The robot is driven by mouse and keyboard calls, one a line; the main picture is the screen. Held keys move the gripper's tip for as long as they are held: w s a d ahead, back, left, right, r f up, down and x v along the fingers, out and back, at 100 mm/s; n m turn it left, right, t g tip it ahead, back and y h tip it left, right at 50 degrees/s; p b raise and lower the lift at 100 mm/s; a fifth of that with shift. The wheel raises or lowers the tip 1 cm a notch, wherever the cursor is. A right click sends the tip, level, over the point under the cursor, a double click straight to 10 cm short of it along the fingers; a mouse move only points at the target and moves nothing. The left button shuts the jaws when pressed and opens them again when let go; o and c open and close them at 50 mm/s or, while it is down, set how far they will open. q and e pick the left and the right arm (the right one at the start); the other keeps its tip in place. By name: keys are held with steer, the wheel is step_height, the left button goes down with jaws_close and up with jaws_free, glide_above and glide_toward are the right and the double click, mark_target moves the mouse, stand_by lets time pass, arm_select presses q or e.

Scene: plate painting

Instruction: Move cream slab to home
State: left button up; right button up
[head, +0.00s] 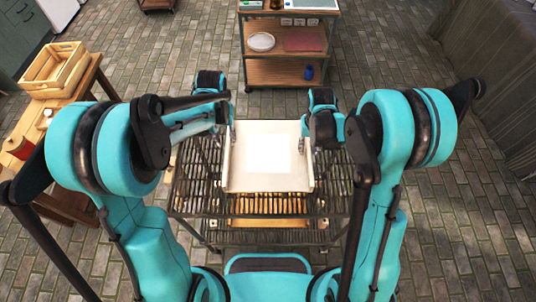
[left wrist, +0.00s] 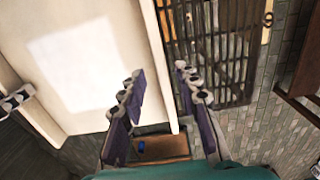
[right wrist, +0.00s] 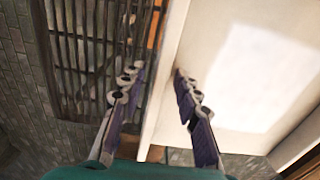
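The cream slab (head: 240,178) lies flat on the dark slatted rack in front of me. It has low raised side walls and a brighter white square patch in its middle. My left gripper (head: 231,137) is at its left edge. In the left wrist view the fingers (left wrist: 158,84) are apart, one on each side of the slab's side wall (left wrist: 160,60). My right gripper (head: 314,140) is at its right edge. In the right wrist view its fingers (right wrist: 158,84) are also apart, astride the other wall (right wrist: 165,60). I cannot tell whether any finger touches. No place marked home is identifiable.
The slatted rack (head: 190,200) has a lower level. A shelf cart (head: 275,72) with a white bowl, red mat and blue item stands behind. A wooden side table (head: 75,108) at left bears a wooden crate (head: 55,70) and a red container (head: 17,146). Brick floor at right is clear.

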steer(key=shift+r, duration=0.1)
arm_select(q)
step_height(320, 180, up, 6)
steer(key=shift+f, duration=0.1)
arm_select(e)
step_height(320, 180, up, 12)
stand_by(0.3)
stand_by(0.4)
